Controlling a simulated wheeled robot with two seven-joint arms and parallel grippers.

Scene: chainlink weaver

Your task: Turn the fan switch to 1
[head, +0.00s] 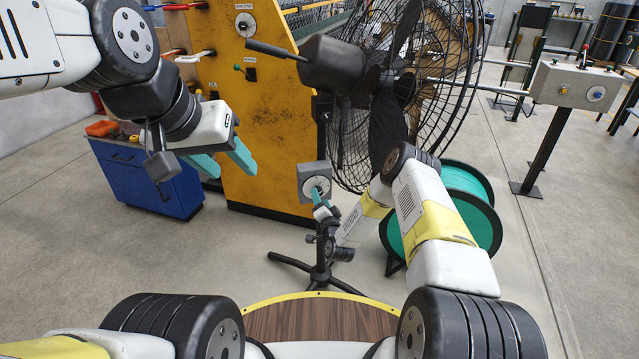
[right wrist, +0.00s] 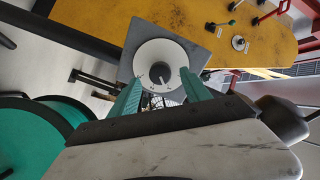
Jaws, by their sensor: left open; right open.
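The fan switch is a grey box with a round white dial (head: 317,186), mounted in front of the large black fan (head: 375,80). In the right wrist view the dial (right wrist: 158,54) faces me, tilted, with a small dark knob (right wrist: 160,75) and tiny marks I cannot read. My right gripper (head: 325,203) is just in front of the switch, open. In its wrist view the teal fingertips (right wrist: 160,86) are on either side of the knob; I cannot tell whether they touch it. My left gripper (head: 222,164) is open and empty, away from the switch, before the yellow machine.
The yellow machine panel (head: 270,130) stands behind, with a blue cabinet (head: 150,180) to its left. A grey control box (head: 578,86) on a post is at far right.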

